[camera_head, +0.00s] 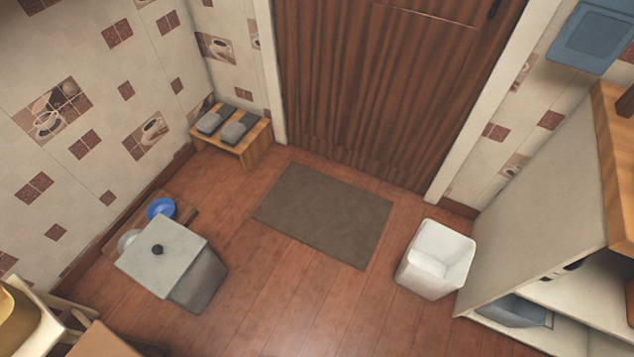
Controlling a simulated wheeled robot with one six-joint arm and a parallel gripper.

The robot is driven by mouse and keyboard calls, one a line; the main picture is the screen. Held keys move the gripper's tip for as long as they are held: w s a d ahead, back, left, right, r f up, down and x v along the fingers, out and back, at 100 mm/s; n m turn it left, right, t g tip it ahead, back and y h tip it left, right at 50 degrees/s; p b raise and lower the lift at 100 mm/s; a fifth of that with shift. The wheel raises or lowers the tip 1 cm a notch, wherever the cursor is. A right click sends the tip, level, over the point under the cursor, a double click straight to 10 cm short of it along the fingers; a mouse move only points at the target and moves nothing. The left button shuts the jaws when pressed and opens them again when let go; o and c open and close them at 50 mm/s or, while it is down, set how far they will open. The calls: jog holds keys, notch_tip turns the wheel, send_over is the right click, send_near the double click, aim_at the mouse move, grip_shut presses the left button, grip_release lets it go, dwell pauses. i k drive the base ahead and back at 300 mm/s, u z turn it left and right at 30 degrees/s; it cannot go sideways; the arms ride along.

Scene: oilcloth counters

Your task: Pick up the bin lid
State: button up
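A pale grey square lid (180,234) with a small dark knob lies on top of a darker grey square bin (203,282) at the lower left. The lid appears to cover the whole top of the bin. A white open-topped bin (428,281) stands at the right on the floor, with a white shape inside that I cannot make out. My gripper is not in view.
A blue bowl (161,208) and a pale round dish sit on a low wooden board behind the grey bin. A brown mat (323,214) lies before the wooden door (385,90). A small bench (252,150) holds slippers. Chair (38,325) lower left; open cabinet right. Middle floor is clear.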

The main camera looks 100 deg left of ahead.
aim_at(164, 251)
jog(key=u, duration=3.85)
jog(key=k, duration=1.25)
jog(key=z, duration=0.9)
jog(key=i, duration=0.6)
jog(key=u, duration=0.75)
jog(key=i, duration=1.05)
jog(key=u, duration=1.45)
jog(key=i, duration=0.45)
jog(key=u, duration=0.35)
